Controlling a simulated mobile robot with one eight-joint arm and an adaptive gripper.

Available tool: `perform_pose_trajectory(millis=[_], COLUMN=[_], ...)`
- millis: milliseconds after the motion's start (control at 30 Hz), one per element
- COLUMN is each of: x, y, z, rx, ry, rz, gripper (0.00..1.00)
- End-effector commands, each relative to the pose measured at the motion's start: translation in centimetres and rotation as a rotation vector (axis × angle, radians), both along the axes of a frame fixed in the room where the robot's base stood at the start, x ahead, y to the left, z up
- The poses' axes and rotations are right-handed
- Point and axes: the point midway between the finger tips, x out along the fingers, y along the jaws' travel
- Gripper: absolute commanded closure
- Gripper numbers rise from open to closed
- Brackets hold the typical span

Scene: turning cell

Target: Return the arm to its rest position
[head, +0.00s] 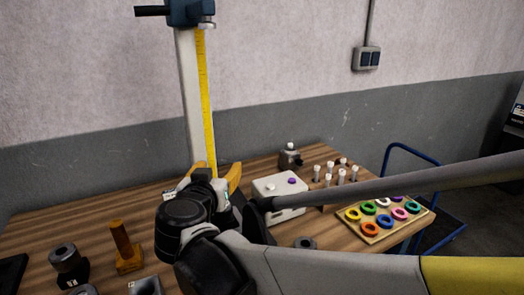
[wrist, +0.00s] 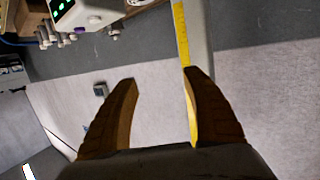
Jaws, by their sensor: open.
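My gripper (head: 217,170) is above the wooden table in the head view, with its tan fingers pointing away toward the wall. In the wrist view my gripper (wrist: 161,77) has its two fingers spread apart with nothing between them. The fingers are partly hidden behind my dark wrist in the head view. My arm reaches in from the right, over the table's front. A white column with a yellow scale (head: 208,105) stands just behind the fingers; in the wrist view the scale (wrist: 181,40) passes behind the right fingertip. I cannot tell whether they touch.
The wooden table (head: 60,222) holds a white box with buttons (head: 265,188), a tray of coloured rings (head: 352,229), several white-topped pegs (head: 341,177), a brown post (head: 121,240) and a grey cylinder (head: 65,258). A blue cart (head: 412,155) stands behind at the right.

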Motion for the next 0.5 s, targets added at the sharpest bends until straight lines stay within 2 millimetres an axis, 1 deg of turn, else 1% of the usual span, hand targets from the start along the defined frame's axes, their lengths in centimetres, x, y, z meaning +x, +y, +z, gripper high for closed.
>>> perform_pose_trajectory(millis=[167, 233, 267, 367, 400, 467, 500], x=[0.0, 0.2, 0.3, 0.4, 0.1, -0.8, -1.8], y=[-0.2, -1.4, -2.4, -7.6, -10.5, -15.3, -18.6], z=[0.0, -0.2, -0.3, -1.1, -1.6, -2.7, -3.6], rx=[-0.002, -0.010, -0.016, -0.051, -0.069, -0.094, -0.107], ry=[0.003, 0.018, 0.032, 0.112, 0.159, 0.245, 0.306], rz=[-0.003, -0.015, -0.025, -0.077, -0.102, -0.137, -0.158], gripper=[0.43, 0.43, 0.43, 0.43, 0.43, 0.43, 0.43])
